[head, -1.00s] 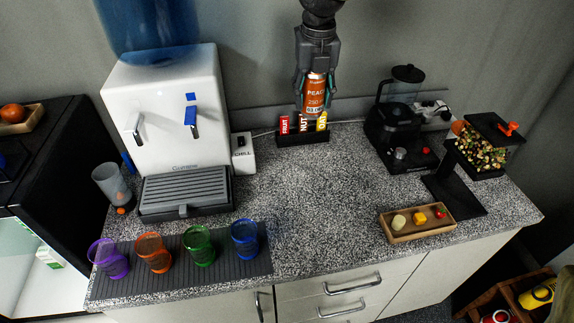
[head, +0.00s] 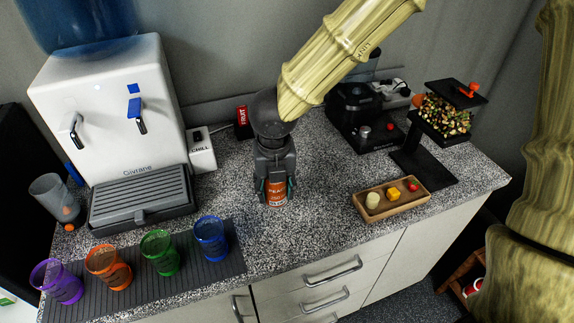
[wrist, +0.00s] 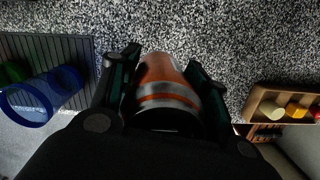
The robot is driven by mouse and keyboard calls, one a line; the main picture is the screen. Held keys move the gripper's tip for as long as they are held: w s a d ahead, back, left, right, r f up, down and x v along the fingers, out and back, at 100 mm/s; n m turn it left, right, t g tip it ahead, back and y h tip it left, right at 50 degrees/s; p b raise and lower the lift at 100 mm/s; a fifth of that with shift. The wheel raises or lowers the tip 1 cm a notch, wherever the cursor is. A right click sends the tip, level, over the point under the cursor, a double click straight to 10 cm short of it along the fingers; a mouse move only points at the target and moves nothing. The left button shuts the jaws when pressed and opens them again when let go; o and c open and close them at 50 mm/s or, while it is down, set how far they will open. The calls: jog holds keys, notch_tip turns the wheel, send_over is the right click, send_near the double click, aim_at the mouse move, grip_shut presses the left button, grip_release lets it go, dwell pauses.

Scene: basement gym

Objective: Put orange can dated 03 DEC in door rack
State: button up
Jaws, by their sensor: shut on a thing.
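An orange can (head: 278,191) with PEACH on its label stands upright between the fingers of my gripper (head: 276,182) in the head view. The date on it is too small to read now. My gripper is shut on the can, over the middle of the speckled counter. I cannot tell how high the can's base is above the counter. In the wrist view the can (wrist: 166,80) lies between the two dark green finger pads. No door rack shows in the current views.
Purple, orange, green and blue cups (head: 210,240) stand on a ribbed mat at front left, by a white water dispenser (head: 110,110). A wooden tray (head: 405,205) lies to the right. A coffee machine (head: 362,120) and snack dispenser stand behind it.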

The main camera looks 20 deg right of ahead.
jog(key=w+d+p, duration=0.1)
jog(key=w+d, duration=0.1)
jog(key=w, duration=0.2)
jog(key=w+d+f+p, duration=0.1)
jog(key=w+d, duration=0.2)
jog(key=w, duration=0.1)
jog(key=w+d+p, duration=0.2)
jog(key=w, duration=0.2)
jog(key=shift+w+d+f, duration=0.2)
jog(key=shift+w+d, duration=0.1)
jog(key=shift+d, duration=0.1)
notch_tip(320, 180, down, 4)
jog(key=shift+r+p, duration=0.25)
jog(key=shift+p, duration=0.2)
jog(key=o, duration=1.3)
jog(key=shift+f, duration=0.1)
